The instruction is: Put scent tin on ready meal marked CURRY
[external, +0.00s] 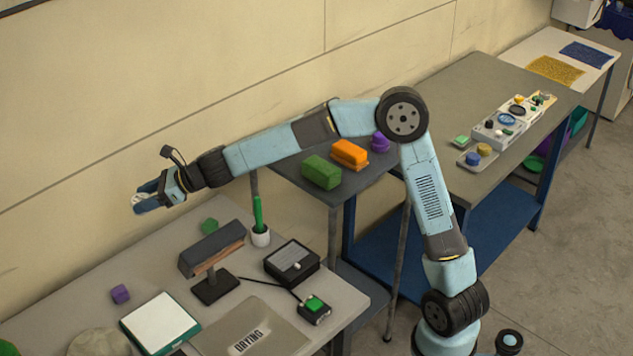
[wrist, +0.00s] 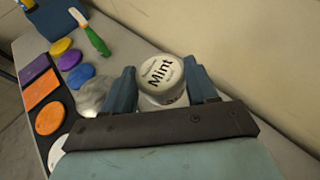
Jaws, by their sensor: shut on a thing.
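My gripper (external: 143,204) is at the left of the external view, raised above the light grey table near the wall. In the wrist view my gripper (wrist: 165,88) is shut on a round white scent tin (wrist: 161,76), whose lid reads "Mint". The tin sits between the two blue fingers. In the external view it is only a small pale patch, largely hidden by the fingers. I cannot make out a ready meal marked CURRY in either view.
The wrist view shows several coloured discs, including a blue one (wrist: 81,76).

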